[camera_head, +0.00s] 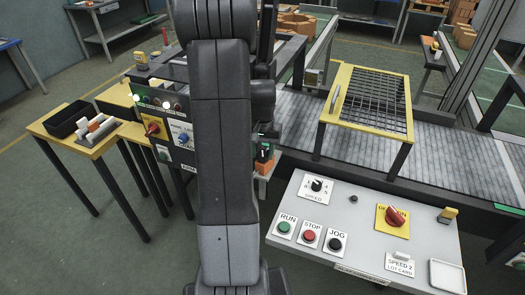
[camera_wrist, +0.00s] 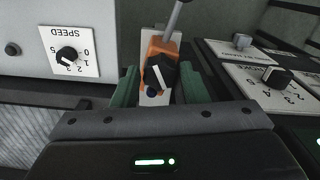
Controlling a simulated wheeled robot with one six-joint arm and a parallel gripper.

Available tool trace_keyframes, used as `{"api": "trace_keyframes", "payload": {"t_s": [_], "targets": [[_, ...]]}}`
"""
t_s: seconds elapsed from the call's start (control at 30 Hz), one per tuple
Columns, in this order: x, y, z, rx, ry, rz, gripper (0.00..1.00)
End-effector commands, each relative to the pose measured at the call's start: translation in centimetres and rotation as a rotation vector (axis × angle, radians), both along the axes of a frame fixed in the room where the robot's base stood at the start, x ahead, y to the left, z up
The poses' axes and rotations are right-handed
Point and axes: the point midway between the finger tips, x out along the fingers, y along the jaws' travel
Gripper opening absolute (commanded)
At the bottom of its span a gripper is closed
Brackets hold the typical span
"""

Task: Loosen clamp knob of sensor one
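In the wrist view an orange sensor body (camera_wrist: 153,48) sits on a pale upright plate, with a grey rod rising from it. A black clamp knob (camera_wrist: 161,73) with a white pointer line is on its front. My gripper (camera_wrist: 159,69) has two green fingers, one on each side of the sensor and knob, with a visible gap to each. It is open and holds nothing. In the head view a small orange part (camera_head: 264,154), apparently this sensor, shows just right of my arm; my arm hides most of the area around it.
A white panel with a SPEED dial (camera_wrist: 67,55) is left of the fingers in the wrist view. The head view shows a conveyor (camera_head: 450,160), a yellow guard frame (camera_head: 342,78) and a button console (camera_head: 365,235).

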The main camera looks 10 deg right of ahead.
Motion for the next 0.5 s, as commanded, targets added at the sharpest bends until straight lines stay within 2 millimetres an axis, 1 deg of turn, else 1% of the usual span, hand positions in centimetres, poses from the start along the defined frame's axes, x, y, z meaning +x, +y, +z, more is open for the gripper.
{"api": "trace_keyframes", "payload": {"t_s": [0.03, 0.13, 0.33, 0.5], "targets": [[0.0, 0.0, 0.01, 0.0, 0.0, 0.0, 0.3], [0.0, 0.0, 0.02, 0.0, 0.0, 0.0, 0.1], [0.01, 0.0, 0.02, 0.0, 0.0, 0.008, 0.1], [0.01, -0.01, 0.0, 0.0, 0.0, 0.055, 0.11]]}}
